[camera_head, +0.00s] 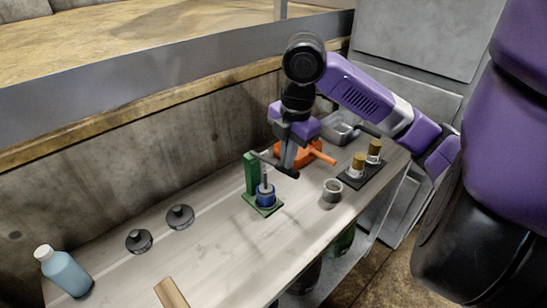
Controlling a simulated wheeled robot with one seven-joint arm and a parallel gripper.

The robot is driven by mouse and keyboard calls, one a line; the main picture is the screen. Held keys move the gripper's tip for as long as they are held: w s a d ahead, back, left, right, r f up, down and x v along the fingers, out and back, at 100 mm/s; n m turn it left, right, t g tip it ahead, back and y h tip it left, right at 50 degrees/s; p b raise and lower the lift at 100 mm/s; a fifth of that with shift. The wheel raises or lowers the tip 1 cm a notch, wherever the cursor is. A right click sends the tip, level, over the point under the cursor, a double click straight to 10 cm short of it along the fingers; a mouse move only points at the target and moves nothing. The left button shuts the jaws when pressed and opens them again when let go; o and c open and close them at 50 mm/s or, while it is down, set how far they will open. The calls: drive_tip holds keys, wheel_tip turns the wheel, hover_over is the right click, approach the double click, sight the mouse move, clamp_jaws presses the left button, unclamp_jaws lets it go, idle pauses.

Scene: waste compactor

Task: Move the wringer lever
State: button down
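A small green stand (251,174) with a blue cup (266,195) on its base stands near the middle of the bench. A dark lever (268,163) runs from the top of the stand to the right, ending in a dark grip (288,173); I take this as the wringer lever. My gripper (287,165) points down at the lever's right end. Its fingers overlap the lever in this view; whether they touch or hold it, I cannot tell. The gap between the fingers is not clear.
An orange tool (297,153) with a handle lies behind my gripper. A grey cup (331,192), a dark tray (363,174) with brass-topped pieces and a metal pan (340,127) stand right. Two dark knobs (180,217) and a blue bottle (66,273) are left. A concrete wall backs the bench.

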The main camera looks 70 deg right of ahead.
sight(291, 169)
drive_tip(key=shift+f+b, duration=2.1)
drive_tip(key=shift+f, duration=0.5)
drive_tip(key=shift+r, duration=0.1)
idle(0.5)
drive_tip(key=shift+s+a+r+p, duration=0.15)
drive_tip(key=shift+s+r+p, duration=0.1)
drive_tip(key=shift+r+p, duration=0.3)
drive_tip(key=shift+s+a+r+p, duration=0.15)
drive_tip(key=shift+s+r+p, duration=0.1)
drive_tip(key=shift+r+p, duration=0.3)
drive_tip(key=r+p, duration=0.1)
drive_tip(key=r, duration=0.1)
drive_tip(key=r+p, duration=0.3)
drive_tip(key=p, duration=0.1)
drive_tip(key=shift+s+a+r, duration=0.2)
drive_tip(key=shift+s+r, duration=0.1)
drive_tip(key=shift+r, duration=0.1)
